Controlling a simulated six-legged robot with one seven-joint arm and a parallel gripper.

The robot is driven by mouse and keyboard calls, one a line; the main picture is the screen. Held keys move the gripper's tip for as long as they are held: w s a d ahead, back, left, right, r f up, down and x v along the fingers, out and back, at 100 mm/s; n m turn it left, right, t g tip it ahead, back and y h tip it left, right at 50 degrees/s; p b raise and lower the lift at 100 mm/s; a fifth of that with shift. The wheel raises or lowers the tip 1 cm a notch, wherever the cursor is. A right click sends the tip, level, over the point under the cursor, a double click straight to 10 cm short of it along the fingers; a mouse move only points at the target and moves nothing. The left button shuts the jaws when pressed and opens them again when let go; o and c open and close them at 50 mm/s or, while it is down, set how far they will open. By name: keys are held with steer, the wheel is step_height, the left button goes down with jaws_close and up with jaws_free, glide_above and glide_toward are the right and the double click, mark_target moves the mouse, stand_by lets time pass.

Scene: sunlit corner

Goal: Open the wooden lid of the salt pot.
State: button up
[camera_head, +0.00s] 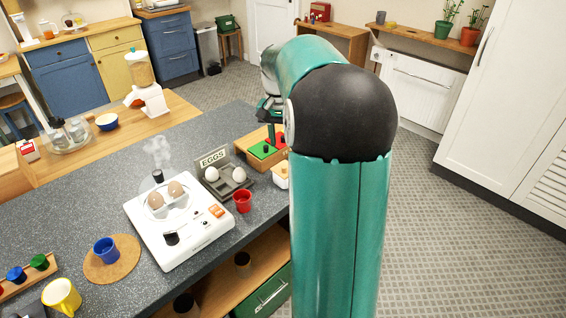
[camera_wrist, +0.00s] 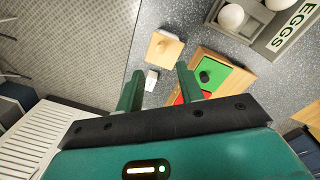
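The salt pot (camera_head: 281,178) is a small pale pot with a wooden lid, at the counter's edge in the head view, partly hidden by my arm. In the wrist view its square wooden lid (camera_wrist: 163,47) with a small knob lies just beyond my fingertips, and it looks closed. My gripper (camera_wrist: 159,69) is open, with its two green fingers apart and nothing held between them. A small white block-like piece (camera_wrist: 151,80) shows between the fingers; I cannot tell what it is. In the head view my gripper is mostly hidden behind my arm.
A wooden box with green and red lids (camera_wrist: 217,75) stands close beside the right finger. The egg holder (camera_head: 229,177) marked EGGS, a red cup (camera_head: 242,201) and a white egg cooker (camera_head: 178,221) stand nearby. The counter's edge is close to the pot.

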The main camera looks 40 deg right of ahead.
mark_target(284, 167)
steer(key=f, duration=0.8)
steer(key=shift+s+f, duration=0.2)
steer(key=shift+f, duration=0.2)
jaws_close()
